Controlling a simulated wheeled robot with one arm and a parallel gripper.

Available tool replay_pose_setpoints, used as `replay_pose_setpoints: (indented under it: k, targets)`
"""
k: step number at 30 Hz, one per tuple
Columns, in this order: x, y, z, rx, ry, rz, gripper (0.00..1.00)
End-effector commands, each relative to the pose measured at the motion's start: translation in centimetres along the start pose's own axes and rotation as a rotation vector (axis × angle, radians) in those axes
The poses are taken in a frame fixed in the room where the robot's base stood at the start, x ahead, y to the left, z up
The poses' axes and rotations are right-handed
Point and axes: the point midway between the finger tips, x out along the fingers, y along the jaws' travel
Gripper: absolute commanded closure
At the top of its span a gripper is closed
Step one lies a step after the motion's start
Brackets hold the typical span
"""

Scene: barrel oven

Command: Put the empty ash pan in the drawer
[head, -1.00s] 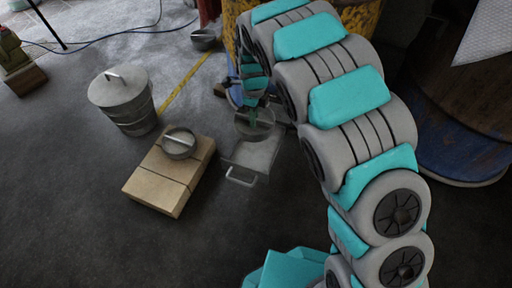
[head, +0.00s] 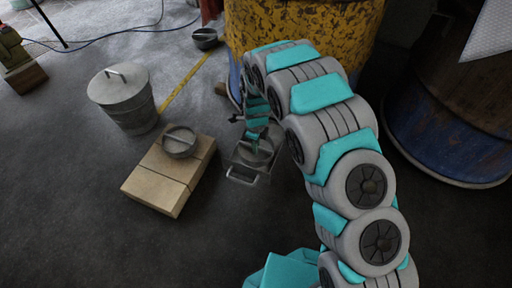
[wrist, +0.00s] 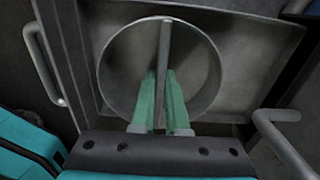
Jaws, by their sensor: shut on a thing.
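My gripper (wrist: 160,120) is shut on the thin bar handle across the round grey ash pan (wrist: 115,75). The pan also shows in the head view (head: 265,158), below my gripper (head: 255,135). It looks empty in the wrist view. The pan is over or in the open grey metal drawer (wrist: 255,45), within its outline. I cannot tell whether it touches the drawer floor. The drawer's front handle (head: 241,179) shows at its near end in the head view.
A similar round pan (head: 180,142) sits on tan blocks (head: 158,182) left of the drawer. A lidded metal bin (head: 125,98) stands further left. Another dark round pan (head: 204,39) is at the back. The yellow barrel (head: 300,28) stands behind my arm.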

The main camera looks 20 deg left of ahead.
Motion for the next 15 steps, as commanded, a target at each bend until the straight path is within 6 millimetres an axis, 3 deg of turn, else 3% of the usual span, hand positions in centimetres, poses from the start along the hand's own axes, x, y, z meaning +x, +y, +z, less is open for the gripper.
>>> replay_pose_setpoints:
  k: [10, 11, 15]
  targets:
    - [0.27, -0.02, -0.01, 0.0, 0.0, 0.0, 1.0]
    - [0.27, -0.02, 0.0, 0.0, 0.0, 0.0, 0.86]
    - [0.25, -0.01, 0.0, 0.0, 0.0, 0.0, 0.7]
